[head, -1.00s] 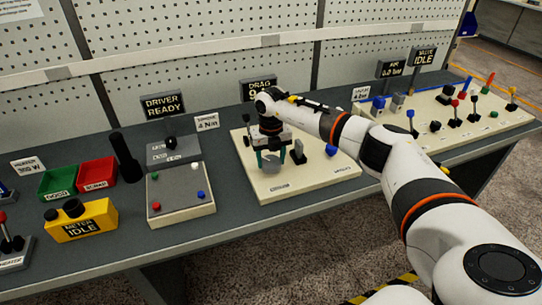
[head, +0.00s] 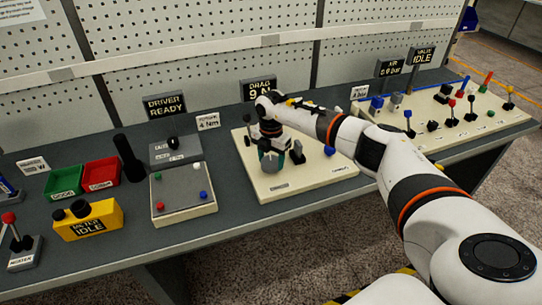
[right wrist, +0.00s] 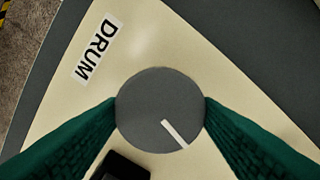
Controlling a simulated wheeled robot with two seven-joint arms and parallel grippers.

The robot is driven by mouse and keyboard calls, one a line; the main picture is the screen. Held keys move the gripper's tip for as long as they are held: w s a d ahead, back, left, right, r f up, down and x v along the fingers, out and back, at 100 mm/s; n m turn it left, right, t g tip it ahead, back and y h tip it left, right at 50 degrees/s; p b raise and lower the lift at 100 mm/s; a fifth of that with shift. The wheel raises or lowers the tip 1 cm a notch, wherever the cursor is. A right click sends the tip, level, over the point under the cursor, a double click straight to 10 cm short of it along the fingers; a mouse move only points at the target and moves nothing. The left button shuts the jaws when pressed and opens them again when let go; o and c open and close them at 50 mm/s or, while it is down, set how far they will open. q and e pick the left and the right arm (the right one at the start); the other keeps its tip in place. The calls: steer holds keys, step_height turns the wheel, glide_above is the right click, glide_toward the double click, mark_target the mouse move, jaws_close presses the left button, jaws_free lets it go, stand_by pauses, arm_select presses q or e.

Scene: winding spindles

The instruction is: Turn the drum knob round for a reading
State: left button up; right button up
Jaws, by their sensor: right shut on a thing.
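The drum knob (right wrist: 152,98) is a round grey knob with a white pointer line, on a cream panel (head: 326,174). In the right wrist view its line points to the lower right. The DRUM label (right wrist: 97,48) lies beside it. My right gripper (head: 272,161) is shut on the knob from above, with a green finger touching each side. The knob's grey side (head: 269,165) shows between the fingers in the head view. The black DRAG display (head: 259,88) stands behind the panel, its reading partly hidden by my wrist. My left gripper is not in view.
A black upright piece (head: 299,153) and a blue knob (head: 329,151) stand close right of my gripper. Left are the driver board (head: 183,192), the yellow meter (head: 90,221), and green (head: 64,182) and red (head: 101,172) bins. A lever-filled valve panel (head: 440,140) lies right.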

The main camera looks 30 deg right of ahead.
mark_target(271, 161)
steer(key=shift+d+r+m, duration=0.1)
steer(key=shift+m, duration=0.5)
steer(key=o, duration=1)
step_height(271, 161, up, 12)
steer(key=b, duration=0.2)
steer(key=shift+b, duration=0.3)
